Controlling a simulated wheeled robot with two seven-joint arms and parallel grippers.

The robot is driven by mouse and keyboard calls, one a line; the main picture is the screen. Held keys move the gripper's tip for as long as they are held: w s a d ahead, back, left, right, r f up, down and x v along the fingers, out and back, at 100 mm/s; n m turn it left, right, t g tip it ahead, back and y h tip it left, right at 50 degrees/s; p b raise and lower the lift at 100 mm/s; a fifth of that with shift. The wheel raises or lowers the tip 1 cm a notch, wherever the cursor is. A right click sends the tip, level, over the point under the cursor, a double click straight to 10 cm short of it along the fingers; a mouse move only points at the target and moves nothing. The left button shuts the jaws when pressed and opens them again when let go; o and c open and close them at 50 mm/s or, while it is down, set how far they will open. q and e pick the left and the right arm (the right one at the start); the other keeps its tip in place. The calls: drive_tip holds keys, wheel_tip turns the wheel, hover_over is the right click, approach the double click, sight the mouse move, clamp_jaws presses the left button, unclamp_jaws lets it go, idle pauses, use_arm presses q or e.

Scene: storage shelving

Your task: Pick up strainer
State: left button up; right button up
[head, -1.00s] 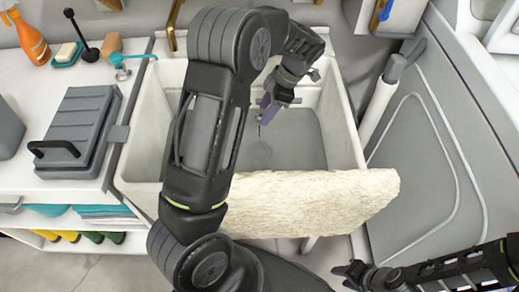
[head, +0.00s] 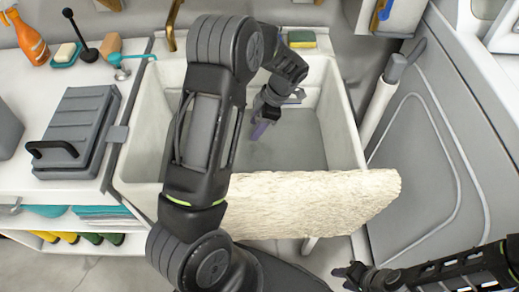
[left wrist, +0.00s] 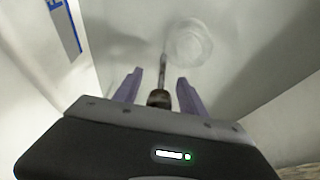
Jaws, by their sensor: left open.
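The strainer shows in the left wrist view as a pale, translucent round bowl (left wrist: 190,42) with a thin dark handle (left wrist: 159,96). It lies in the white sink (head: 335,115); in the head view only a faint round shape on the sink floor (head: 258,152) shows. My left gripper (head: 259,131) is down inside the sink, its purple fingers open. In the left wrist view the handle lies between the open fingers (left wrist: 158,78), with a gap on each side. My right gripper (head: 347,271) is low at the right, away from the sink; its finger opening is unclear.
A green-yellow sponge (head: 302,39) sits on the back rim. A grey lidded box (head: 80,125), a spray bottle (head: 27,38) and a teal-handled utensil (head: 130,58) stand on the left counter. Grey panelling (head: 440,170) bounds the right.

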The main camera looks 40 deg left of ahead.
use_arm(q)
drive_tip(key=shift+f, duration=0.2)
idle(0.5)
clamp_jaws()
idle(0.3)
idle(0.9)
